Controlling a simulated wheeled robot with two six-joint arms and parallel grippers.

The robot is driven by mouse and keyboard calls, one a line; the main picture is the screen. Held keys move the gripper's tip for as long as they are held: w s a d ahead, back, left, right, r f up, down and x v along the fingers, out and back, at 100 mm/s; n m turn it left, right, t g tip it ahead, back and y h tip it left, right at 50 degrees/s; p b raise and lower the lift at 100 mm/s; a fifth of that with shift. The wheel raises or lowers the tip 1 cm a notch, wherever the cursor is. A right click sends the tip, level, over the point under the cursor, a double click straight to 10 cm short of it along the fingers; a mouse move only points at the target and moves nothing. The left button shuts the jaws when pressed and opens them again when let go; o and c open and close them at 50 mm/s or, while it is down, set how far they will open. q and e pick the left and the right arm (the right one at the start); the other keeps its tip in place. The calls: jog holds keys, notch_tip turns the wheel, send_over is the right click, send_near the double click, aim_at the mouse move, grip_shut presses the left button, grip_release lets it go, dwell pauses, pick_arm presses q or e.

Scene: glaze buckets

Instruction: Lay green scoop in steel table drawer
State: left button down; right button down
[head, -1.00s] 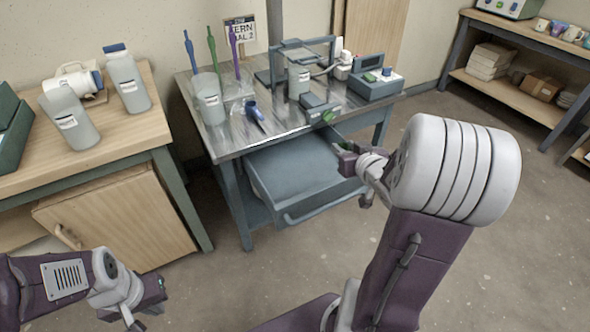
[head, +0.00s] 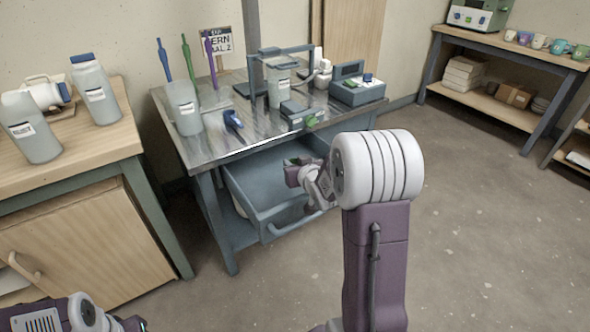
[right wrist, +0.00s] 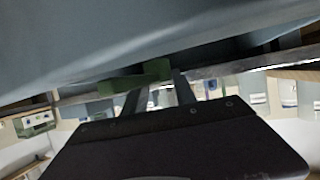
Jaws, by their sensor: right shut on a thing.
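My right gripper (head: 293,172) is shut on the green scoop. Only a little of the scoop (head: 304,160) shows in the head view, mostly hidden by the jaws and wrist. In the right wrist view the scoop (right wrist: 140,79) is a dark green piece at the fingertips, against the grey-blue drawer. The steel table (head: 200,150) has its drawer (head: 283,226) pulled open. The gripper is over the drawer's right part; whether the scoop touches the drawer floor I cannot tell. My left gripper (head: 133,324) is at the bottom left edge, mostly cut off.
On the tabletop are a bucket (head: 184,106), a blue-handled tool (head: 233,120), a green-ended device (head: 300,115) and a grey box (head: 357,88). A wooden cabinet (head: 75,235) with jugs stands left. The drawer inside looks empty. Floor on the right is clear.

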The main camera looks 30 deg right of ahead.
jog(key=shift+r, duration=0.1)
jog(key=shift+f+b, duration=0.4)
jog(key=shift+f, duration=0.25)
jog(key=c, duration=1)
grip_release()
jog(key=shift+r, duration=0.1)
jog(key=shift+r+p, duration=0.35)
jog(key=shift+p, duration=0.15)
jog(key=b+v, duration=0.2)
jog(key=v, duration=0.9)
jog(key=shift+w, duration=0.1)
jog(key=shift+s+r, duration=0.3)
jog(key=shift+s, duration=0.3)
